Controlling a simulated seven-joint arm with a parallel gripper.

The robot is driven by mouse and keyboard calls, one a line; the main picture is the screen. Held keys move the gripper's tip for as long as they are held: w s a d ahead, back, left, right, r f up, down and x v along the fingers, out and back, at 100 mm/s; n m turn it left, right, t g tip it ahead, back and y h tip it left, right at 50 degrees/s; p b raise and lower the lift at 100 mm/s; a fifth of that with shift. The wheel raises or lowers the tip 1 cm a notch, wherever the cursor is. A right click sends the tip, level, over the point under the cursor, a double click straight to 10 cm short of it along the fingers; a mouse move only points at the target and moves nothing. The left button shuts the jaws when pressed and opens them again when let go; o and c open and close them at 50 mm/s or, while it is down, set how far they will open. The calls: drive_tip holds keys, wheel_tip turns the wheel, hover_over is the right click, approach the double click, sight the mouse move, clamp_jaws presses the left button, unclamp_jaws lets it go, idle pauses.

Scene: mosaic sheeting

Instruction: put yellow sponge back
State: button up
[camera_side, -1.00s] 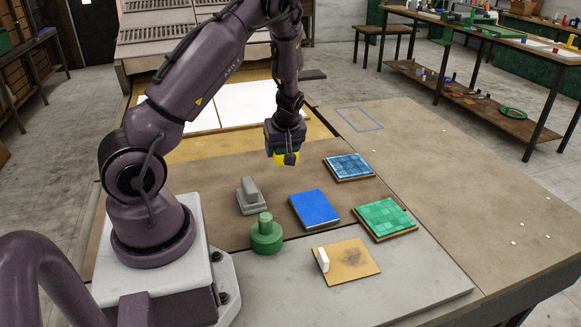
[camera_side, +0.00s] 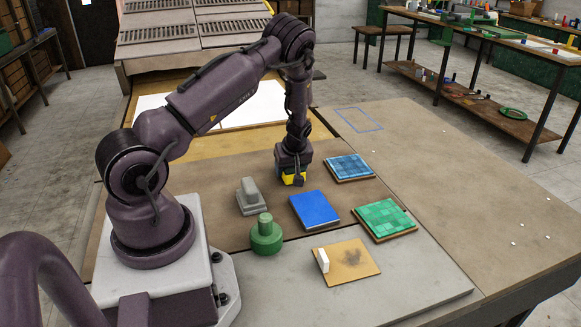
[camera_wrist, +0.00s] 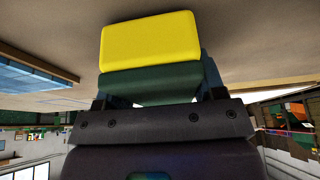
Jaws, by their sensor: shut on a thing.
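The yellow sponge is held in my gripper and its yellow face fills the top of the wrist view (camera_wrist: 150,42). A dark green layer shows along one side of it there. In the side view, a little yellow of the sponge (camera_side: 290,180) shows at the jaws. My gripper (camera_side: 293,177) is shut on the sponge, low over the brown work surface, left of the blue mosaic tile sheet and behind the plain blue block. I cannot tell whether the sponge touches the surface.
The blue mosaic sheet (camera_side: 349,167) is close on the gripper's right. The blue block (camera_side: 314,209), green mosaic sheet (camera_side: 385,219), tan board (camera_side: 352,262), green knobbed tool (camera_side: 265,236) and grey float (camera_side: 250,197) stand nearer the camera. An empty blue outline (camera_side: 360,119) lies at the back right.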

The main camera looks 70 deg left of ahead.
drive_tip(key=shift+f, duration=0.45)
drive_tip(key=o, duration=0.7)
drive_tip(key=shift+f, duration=0.1)
drive_tip(key=shift+w+r, duration=0.1)
drive_tip(key=shift+r, duration=0.1)
drive_tip(key=shift+o, duration=0.8)
drive_tip(key=v, duration=1.2)
drive_tip(key=shift+r, duration=0.35)
drive_tip(key=d+r+m+t+h, duration=0.35)
drive_tip(key=d+r+m, duration=0.35)
drive_tip(key=d+r, duration=0.85)
drive_tip(key=s+d+r+m+t, duration=0.1)
drive_tip(key=s+d+r+m, duration=0.3)
drive_tip(key=s+d+m, duration=0.1)
drive_tip(key=s+d+r+m+t+h, duration=0.1)
drive_tip(key=s+d+r+m, duration=0.3)
drive_tip(key=s+d+m, duration=0.2)
drive_tip(key=s+d, duration=0.2)
drive_tip(key=shift+s, duration=0.35)
